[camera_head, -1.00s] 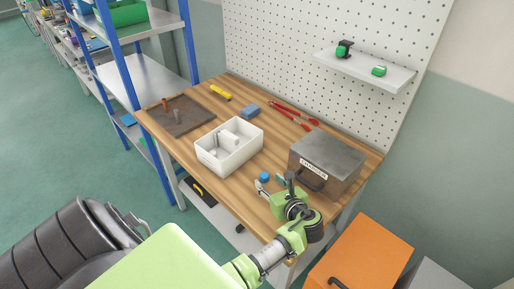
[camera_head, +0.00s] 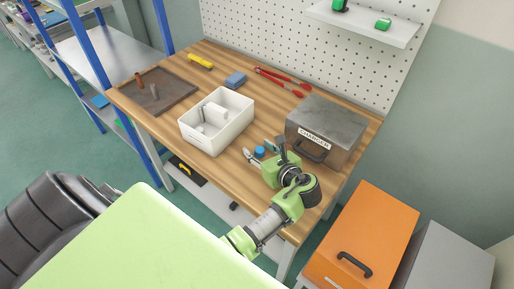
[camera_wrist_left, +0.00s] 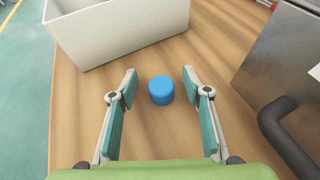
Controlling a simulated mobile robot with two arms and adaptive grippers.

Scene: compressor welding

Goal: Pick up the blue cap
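The blue cap (camera_head: 260,151) is a small round piece standing on the wooden workbench (camera_head: 226,181), between the white bin and the charger box. My left gripper (camera_head: 259,150) is open and low over the bench at the cap. In the left wrist view the cap (camera_wrist_left: 161,91) lies between the two spread teal fingers of the left gripper (camera_wrist_left: 159,76), near their tips. My right gripper is not in view.
A white bin (camera_head: 190,137) with light parts inside stands left of the cap. A grey metal box labelled CHARGER (camera_head: 334,120), with a dark handle, stands close on the right. Red-handled pliers (camera_head: 283,80), a blue block (camera_head: 235,79) and a brown tray (camera_head: 131,93) lie farther back.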

